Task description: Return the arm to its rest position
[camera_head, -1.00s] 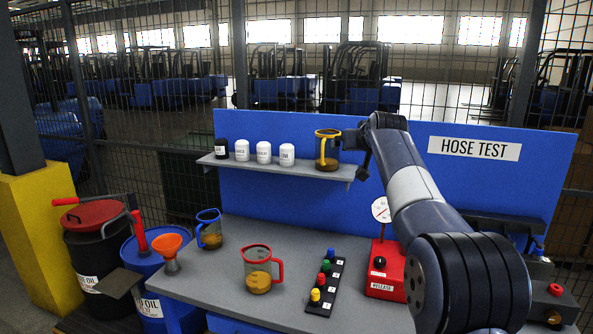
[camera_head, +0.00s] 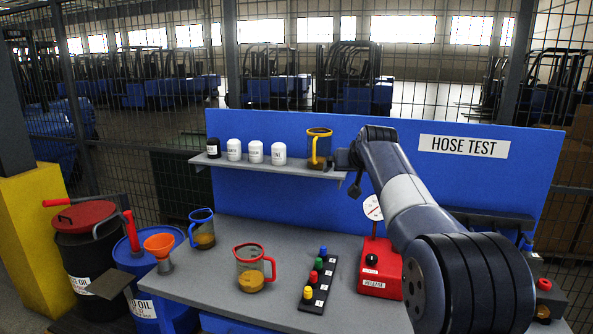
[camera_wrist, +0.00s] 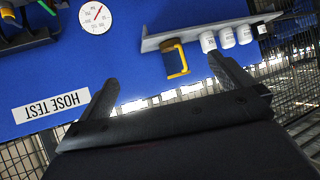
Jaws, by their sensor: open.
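My arm reaches from the lower right toward the blue panel, its wrist beside the right end of the shelf. My gripper (camera_wrist: 162,69) is open, with nothing between its two spread fingers in the wrist view. Ahead of it is a clear pitcher with a yellow rim and handle (camera_wrist: 176,60), which appears upside down there. In the head view this pitcher (camera_head: 319,148) stands upright on the grey shelf (camera_head: 270,166), just left of my gripper (camera_head: 345,160). I cannot tell the exact gap between them. The fingertips are hard to make out in the head view.
White bottles (camera_head: 256,152) share the shelf. The bench (camera_head: 225,262) holds a red-handled pitcher (camera_head: 251,268), a blue-handled pitcher (camera_head: 203,230), an orange funnel (camera_head: 159,246), a strip of coloured knobs (camera_head: 316,285) and a red gauge box (camera_head: 378,268) close to my arm. A mesh fence stands behind.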

